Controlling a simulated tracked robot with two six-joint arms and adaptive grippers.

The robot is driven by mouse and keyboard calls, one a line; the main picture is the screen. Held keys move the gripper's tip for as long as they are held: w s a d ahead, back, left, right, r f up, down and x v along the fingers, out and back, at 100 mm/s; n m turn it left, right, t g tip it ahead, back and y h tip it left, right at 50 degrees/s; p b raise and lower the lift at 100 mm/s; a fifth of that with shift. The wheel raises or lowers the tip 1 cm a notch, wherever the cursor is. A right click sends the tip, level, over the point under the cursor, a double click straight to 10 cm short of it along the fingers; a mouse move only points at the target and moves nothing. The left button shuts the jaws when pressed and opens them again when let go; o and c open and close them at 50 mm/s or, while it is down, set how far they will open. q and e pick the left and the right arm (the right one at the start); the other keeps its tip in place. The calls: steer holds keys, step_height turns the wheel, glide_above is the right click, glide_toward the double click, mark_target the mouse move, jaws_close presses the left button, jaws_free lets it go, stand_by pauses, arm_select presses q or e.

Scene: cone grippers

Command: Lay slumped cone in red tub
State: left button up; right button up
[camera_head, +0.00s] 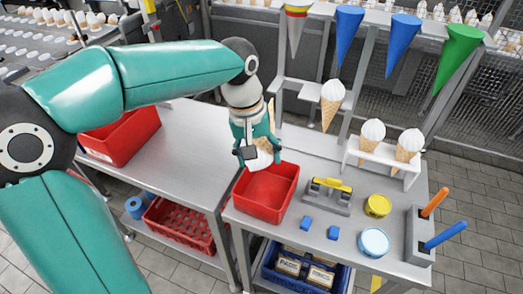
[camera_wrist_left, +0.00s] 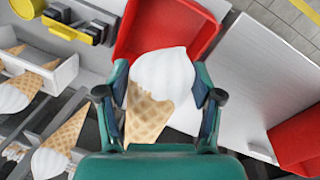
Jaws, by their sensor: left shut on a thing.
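My left gripper (camera_head: 257,150) is shut on a waffle cone with white ice cream (camera_wrist_left: 160,85). In the left wrist view the cone lies between the two fingers, its white top facing the red tub and its waffle part towards the palm. The white runs unevenly down over the waffle. In the head view its white top (camera_head: 259,163) hangs below the fingers, over the back edge of the red tub (camera_head: 268,196). The tub looks empty and also shows in the left wrist view (camera_wrist_left: 125,45). My right gripper is not in view.
Upright cones stand in a white rack (camera_head: 376,165) and a holder (camera_head: 332,105) behind. Another red bin (camera_head: 120,135) stands on the left table, which has clear space.

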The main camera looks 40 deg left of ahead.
arm_select(q)
step_height(320, 180, down, 5)
steer(key=b, duration=0.3)
steer(key=shift+s+a+b, duration=0.1)
steer(key=shift+b, duration=0.3)
steer(key=o, duration=0.9)
steer(key=shift+o, duration=0.2)
steer(key=r, duration=0.4)
steer(key=a+r, duration=0.1)
steer(key=r, duration=0.2)
steer(key=s+r, duration=0.1)
steer(key=r, duration=0.3)
steer(key=shift+a+r, duration=0.25)
steer(key=shift+r, duration=0.1)
